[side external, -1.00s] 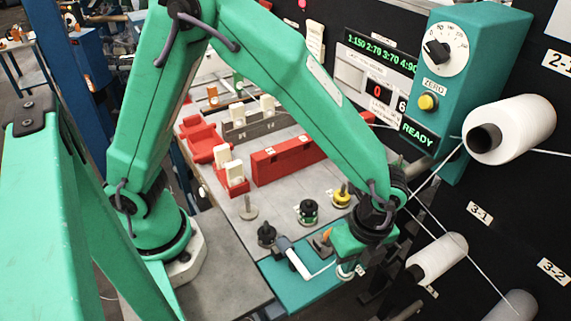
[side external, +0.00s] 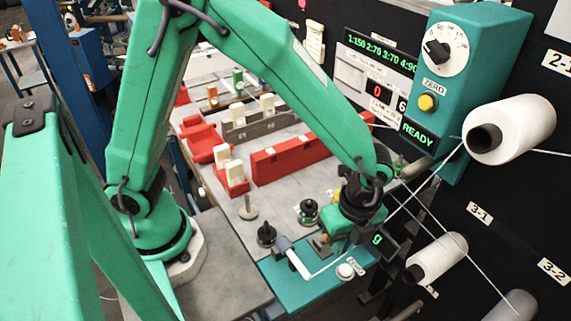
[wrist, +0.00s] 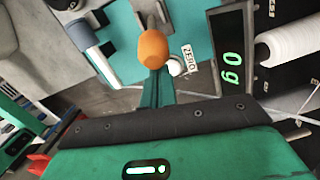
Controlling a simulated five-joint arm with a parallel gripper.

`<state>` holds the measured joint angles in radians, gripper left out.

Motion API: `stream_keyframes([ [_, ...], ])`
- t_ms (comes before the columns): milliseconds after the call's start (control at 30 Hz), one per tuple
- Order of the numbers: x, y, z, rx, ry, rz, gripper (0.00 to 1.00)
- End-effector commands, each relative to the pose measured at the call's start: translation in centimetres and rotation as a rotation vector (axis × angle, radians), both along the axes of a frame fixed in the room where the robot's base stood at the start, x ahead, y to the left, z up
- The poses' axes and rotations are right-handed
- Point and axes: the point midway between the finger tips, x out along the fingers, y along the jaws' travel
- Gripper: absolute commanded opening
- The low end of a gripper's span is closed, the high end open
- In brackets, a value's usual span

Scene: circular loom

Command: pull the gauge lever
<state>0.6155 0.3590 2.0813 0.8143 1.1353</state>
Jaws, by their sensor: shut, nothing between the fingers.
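The gauge lever shows in the wrist view as a metal rod with an orange knob (wrist: 153,47), above a teal plate. My gripper (wrist: 157,76) is shut and empty, its green fingers pointing at the knob. The fingertips appear very close to the knob; I cannot tell whether they touch. In the side view my gripper (side external: 338,246) is over the teal plate (side external: 285,283), and the arm's end hides most of the lever. The gauge display (wrist: 231,65) reads 0 g. A white ZERO button (wrist: 177,67) lies beside the knob; it also shows in the side view (side external: 345,270).
A white-and-grey handle (side external: 296,259) lies on the plate left of my gripper. Black weights (side external: 267,234) stand behind it. A teal box (side external: 430,98) with dial and READY display is at the right, near white thread cones (side external: 515,128) and taut threads. Red blocks (side external: 290,157) stand farther back.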

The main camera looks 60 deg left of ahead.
Motion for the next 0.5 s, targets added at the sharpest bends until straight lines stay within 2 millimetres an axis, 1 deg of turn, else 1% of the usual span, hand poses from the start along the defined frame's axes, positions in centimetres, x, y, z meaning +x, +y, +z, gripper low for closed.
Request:
stream_keyframes([
  [500,-0.01,0.51,0.41,-0.023,-0.031,-0.005,0.0],
])
